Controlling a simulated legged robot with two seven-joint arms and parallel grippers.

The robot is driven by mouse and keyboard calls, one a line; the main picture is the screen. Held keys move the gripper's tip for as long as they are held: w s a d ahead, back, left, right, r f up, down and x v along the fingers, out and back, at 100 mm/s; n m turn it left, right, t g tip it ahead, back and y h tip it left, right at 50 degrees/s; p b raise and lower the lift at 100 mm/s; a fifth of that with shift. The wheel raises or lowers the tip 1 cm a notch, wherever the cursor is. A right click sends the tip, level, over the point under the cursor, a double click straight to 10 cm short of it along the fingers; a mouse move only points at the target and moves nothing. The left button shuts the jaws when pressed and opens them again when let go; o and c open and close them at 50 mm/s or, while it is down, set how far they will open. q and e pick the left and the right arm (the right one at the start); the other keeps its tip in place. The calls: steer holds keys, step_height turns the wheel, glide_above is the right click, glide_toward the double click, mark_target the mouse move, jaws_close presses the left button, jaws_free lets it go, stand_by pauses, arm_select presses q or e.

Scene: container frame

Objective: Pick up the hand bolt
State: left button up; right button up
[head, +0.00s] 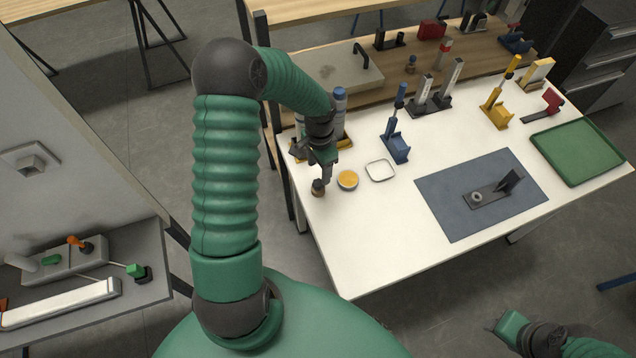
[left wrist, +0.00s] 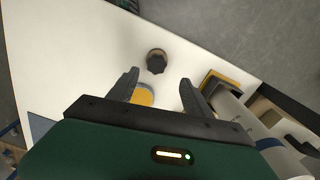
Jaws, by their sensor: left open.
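The hand bolt (head: 318,187) looks like a small dark knob with a brownish base, standing near the left edge of the white table. In the left wrist view the hand bolt (left wrist: 156,61) lies just beyond the fingertips, roughly between their lines. My left gripper (head: 324,176) is over the table's left side, close above the bolt, pointing down. In the left wrist view my left gripper (left wrist: 160,79) has its fingers apart with nothing held.
A round dish with orange contents (head: 347,180) and a small white square dish (head: 380,171) stand right of the bolt. A blue clamp stand (head: 397,148) is behind them. A blue-grey mat (head: 450,212) bears a metal fixture (head: 492,191). A green tray (head: 580,150) is far right.

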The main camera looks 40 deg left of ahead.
mark_target(317, 181)
arm_select(q)
steer(key=f, duration=0.1)
steer(key=d+f, duration=0.1)
steer(key=f, duration=0.1)
steer(key=s+f, duration=0.1)
steer(key=shift+d+f+p, duration=0.25)
steer(key=shift+p, duration=0.05)
steer(key=shift+a+f, duration=0.2)
steer(key=shift+f, duration=0.05)
steer(key=shift+w+a+f, duration=0.1)
steer(key=shift+a+f, duration=0.1)
steer(key=shift+a, duration=0.25)
steer(key=shift+c, duration=0.2)
steer(key=shift+a, duration=0.15)
steer(key=shift+c, duration=2.6)
steer(key=shift+d+r, duration=0.2)
steer(key=shift+d, duration=0.25)
steer(key=c, duration=0.4)
steer(key=shift+d, duration=0.15)
jaws_close()
arm_select(e)
steer(key=shift+s+d+r, duration=0.1)
steer(key=shift+d+r, duration=0.05)
steer(key=shift+d, duration=0.45)
